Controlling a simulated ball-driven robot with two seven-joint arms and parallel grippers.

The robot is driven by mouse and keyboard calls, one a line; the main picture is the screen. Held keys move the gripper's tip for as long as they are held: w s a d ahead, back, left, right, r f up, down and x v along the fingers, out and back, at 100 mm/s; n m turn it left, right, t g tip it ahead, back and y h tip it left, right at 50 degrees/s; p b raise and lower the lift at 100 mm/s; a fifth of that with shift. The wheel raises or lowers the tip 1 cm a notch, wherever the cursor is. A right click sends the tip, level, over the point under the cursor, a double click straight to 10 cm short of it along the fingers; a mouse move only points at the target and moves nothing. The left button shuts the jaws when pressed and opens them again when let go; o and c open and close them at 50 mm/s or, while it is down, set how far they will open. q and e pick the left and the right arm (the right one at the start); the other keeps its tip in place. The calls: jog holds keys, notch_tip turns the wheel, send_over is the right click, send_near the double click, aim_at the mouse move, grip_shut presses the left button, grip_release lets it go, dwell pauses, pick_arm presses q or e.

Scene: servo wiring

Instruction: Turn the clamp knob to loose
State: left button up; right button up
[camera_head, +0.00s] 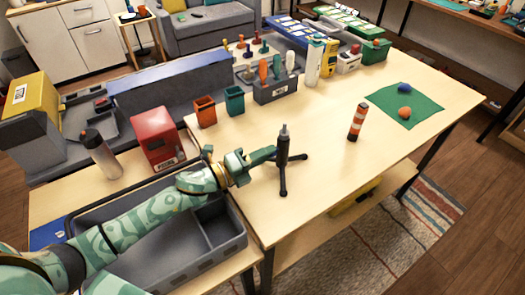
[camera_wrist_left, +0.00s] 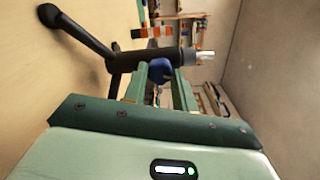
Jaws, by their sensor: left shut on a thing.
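A small dark stand (camera_head: 283,148) with splayed legs and an upright post stands on the wooden table in the head view. Its dark post (camera_wrist_left: 128,61) lies sideways across the left wrist view, with a pale metal tip at its right end. A blue knob (camera_wrist_left: 160,70) sits on the side of the post. My left gripper (camera_head: 270,154) reaches the post from the left, with its two green fingers on either side of the knob and shut on it. Part of the knob is hidden between the fingers. My right gripper is not in view.
A grey tray (camera_head: 232,246) lies under my left arm. Orange (camera_head: 205,111) and teal (camera_head: 234,100) cups stand behind.

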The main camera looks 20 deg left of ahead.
pick_arm(q)
jog(key=shift+n+p, duration=0.9)
jog(key=shift+n, duration=0.8)
jog(key=o, duration=1)
jog(key=shift+c, duration=0.2)
jog(key=shift+s, duration=0.1)
jog(key=v, duration=1.6)
jog(key=shift+p, duration=0.3)
